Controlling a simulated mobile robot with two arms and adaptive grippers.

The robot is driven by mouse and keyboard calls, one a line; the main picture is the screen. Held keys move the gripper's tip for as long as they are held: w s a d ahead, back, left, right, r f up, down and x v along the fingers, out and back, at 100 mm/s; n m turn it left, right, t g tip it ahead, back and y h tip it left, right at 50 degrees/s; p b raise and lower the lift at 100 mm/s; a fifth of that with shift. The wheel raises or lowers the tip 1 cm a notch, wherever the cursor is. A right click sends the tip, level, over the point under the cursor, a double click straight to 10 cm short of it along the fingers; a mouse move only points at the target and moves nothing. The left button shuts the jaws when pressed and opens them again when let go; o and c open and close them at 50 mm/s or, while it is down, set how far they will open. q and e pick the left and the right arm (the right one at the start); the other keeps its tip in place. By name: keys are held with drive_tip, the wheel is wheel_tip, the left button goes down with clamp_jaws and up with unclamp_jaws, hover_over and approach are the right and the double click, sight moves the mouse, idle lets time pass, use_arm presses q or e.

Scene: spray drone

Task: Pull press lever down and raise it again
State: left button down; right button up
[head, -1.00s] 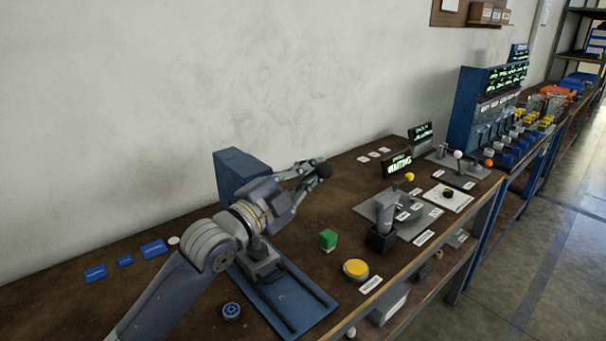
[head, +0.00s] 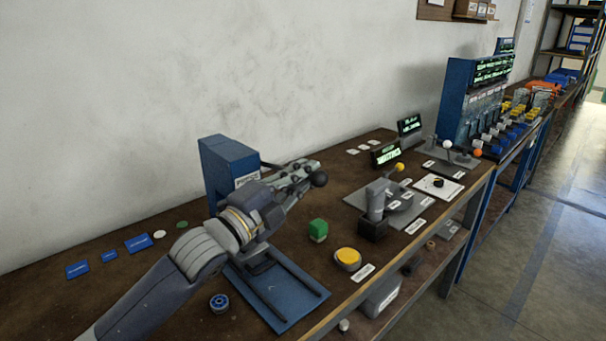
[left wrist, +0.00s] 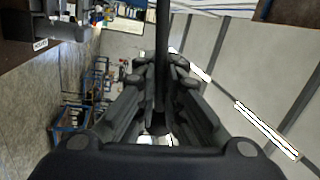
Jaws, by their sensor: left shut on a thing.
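The press is a blue upright body (head: 228,168) on a blue base plate (head: 290,305) with two dark rails, at the left of the bench. Its dark lever ends in a black ball knob (head: 320,179) that sticks out to the right of the body. My left gripper (head: 303,175) is shut on the lever just beside the knob. In the left wrist view, the dark lever rod (left wrist: 162,50) runs between the two fingers of my left gripper (left wrist: 160,75). My arm hides part of the press and lever. My right gripper is not in view.
A grey joystick (head: 375,205) is farther right. A blue round part (head: 219,302) lies by the base plate. The wall bounds the bench behind.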

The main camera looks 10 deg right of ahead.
use_arm(q)
drive_tip(key=c, duration=1.7)
unclamp_jaws()
drive_tip(key=shift+f, duration=0.75)
drive_tip(key=shift+r, duration=0.15)
drive_tip(key=shift+r, duration=0.2)
wheel_tip(320, 180, up, 9)
drive_tip(key=shift+f, duration=0.1)
drive_tip(key=shift+r, duration=0.65)
drive_tip(key=shift+s, duration=0.15)
